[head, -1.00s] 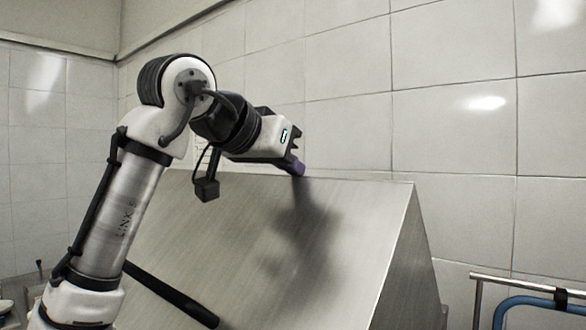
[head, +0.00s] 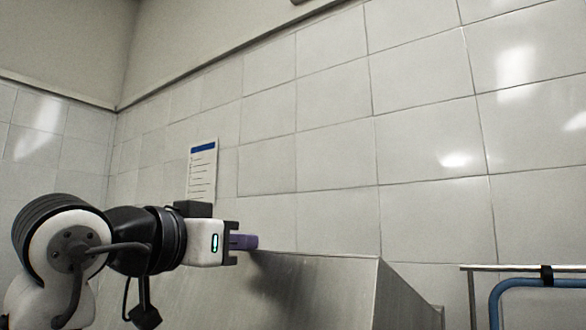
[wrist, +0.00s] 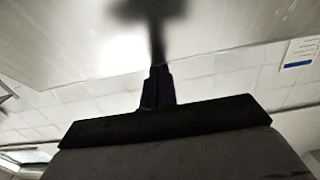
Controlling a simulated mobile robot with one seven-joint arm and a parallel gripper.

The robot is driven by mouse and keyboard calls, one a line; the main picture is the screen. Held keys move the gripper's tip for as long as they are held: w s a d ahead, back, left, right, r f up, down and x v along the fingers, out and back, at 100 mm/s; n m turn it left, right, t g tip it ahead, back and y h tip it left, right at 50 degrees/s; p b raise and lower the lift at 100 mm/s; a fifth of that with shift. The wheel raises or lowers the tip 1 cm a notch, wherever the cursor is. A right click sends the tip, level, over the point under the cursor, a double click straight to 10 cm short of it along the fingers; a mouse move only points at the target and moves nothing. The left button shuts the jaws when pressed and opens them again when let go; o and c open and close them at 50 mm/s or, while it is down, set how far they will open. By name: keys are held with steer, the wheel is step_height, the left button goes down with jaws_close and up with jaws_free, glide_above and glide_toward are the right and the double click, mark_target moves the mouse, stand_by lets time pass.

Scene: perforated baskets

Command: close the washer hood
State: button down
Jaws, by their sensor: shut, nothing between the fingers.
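The washer hood (head: 330,290) is a brushed steel box with a sloping front face, at the bottom of the head view. Only its upper part shows; its lower front and the black bar handle are out of frame. My gripper (head: 250,241) points right, level, just at or above the hood's top edge. Its purple fingers are shut and empty. In the wrist view the fingers (wrist: 157,78) point toward a bright steel surface of the hood (wrist: 70,35), with their dark shadow on it. I cannot tell whether they touch it.
A tiled wall (head: 420,130) stands behind the hood, with a white paper notice (head: 202,170) on it. A metal rail (head: 515,268) with a blue tube (head: 500,290) is at the lower right. The space above the hood is clear.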

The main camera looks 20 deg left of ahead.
mark_target(239, 287)
steer(key=shift+t, duration=0.8)
steer(key=f+b, duration=0.1)
steer(key=f, duration=0.1)
steer(key=s+f+b, duration=0.1)
steer(key=f+b, duration=0.2)
steer(key=f, duration=0.1)
steer(key=shift+s+a+f+b, duration=0.15)
steer(key=shift+s+a+b, duration=0.15)
steer(key=shift+s+b, duration=0.1)
